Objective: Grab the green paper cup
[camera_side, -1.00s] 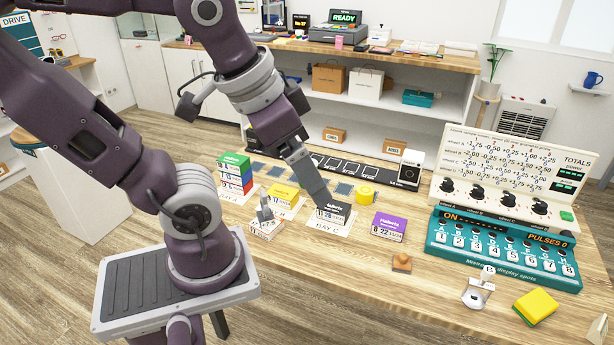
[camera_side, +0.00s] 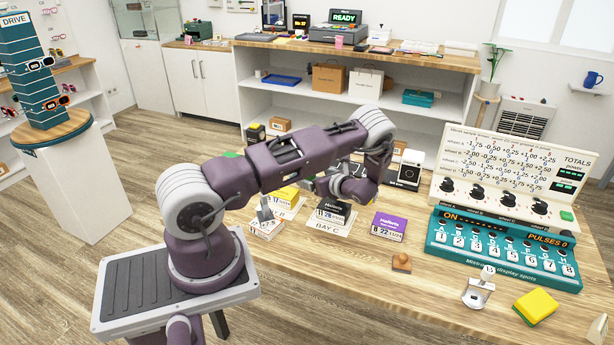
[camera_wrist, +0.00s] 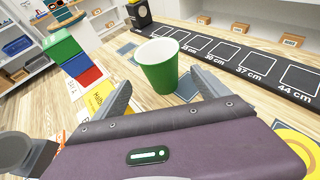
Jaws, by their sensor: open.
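The green paper cup (camera_wrist: 158,68) stands upright on the wooden table in the wrist view, with a white rim and an empty-looking inside. My gripper (camera_wrist: 161,80) is open, one grey finger on each side of the picture's middle. The cup shows between and just beyond the two fingertips, with a visible gap on each side. I cannot tell how deep it sits between them. In the side view my arm hides the cup, and the fingers cannot be made out clearly.
A stack of green, blue and red boxes (camera_wrist: 74,58) stands left of the cup. A dark strip with marked squares (camera_wrist: 255,62) runs behind it. A yellow roll (camera_wrist: 297,150) is at lower right. In the side view, a dark box (camera_side: 333,211) and a purple box (camera_side: 388,227) stand nearer.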

